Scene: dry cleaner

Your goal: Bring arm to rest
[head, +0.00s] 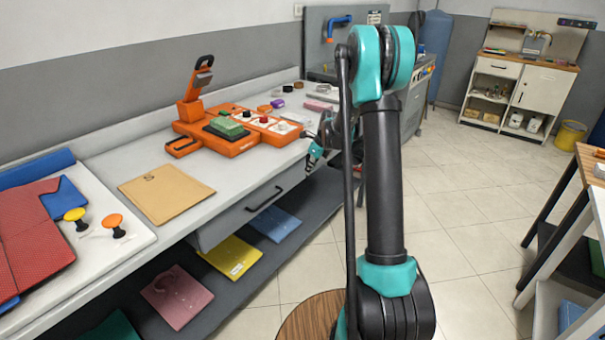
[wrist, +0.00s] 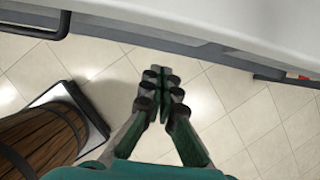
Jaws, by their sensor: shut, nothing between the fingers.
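My gripper (wrist: 160,95) is shut and empty in the wrist view, its fingertips together above the tiled floor. In the head view my arm stands up in the middle, and its lower end hangs beside the workbench's front edge, partly hidden behind the arm links. The gripper's fingers are hard to make out there. Nothing is held.
The workbench (head: 101,164) on the left carries an orange machine (head: 235,143), a brown envelope (head: 166,191) and red cloth (head: 30,240). Its drawer handle (head: 264,199) sticks out. A wooden barrel (wrist: 40,140) stands close by. Tiled floor (head: 465,190) is free to the right.

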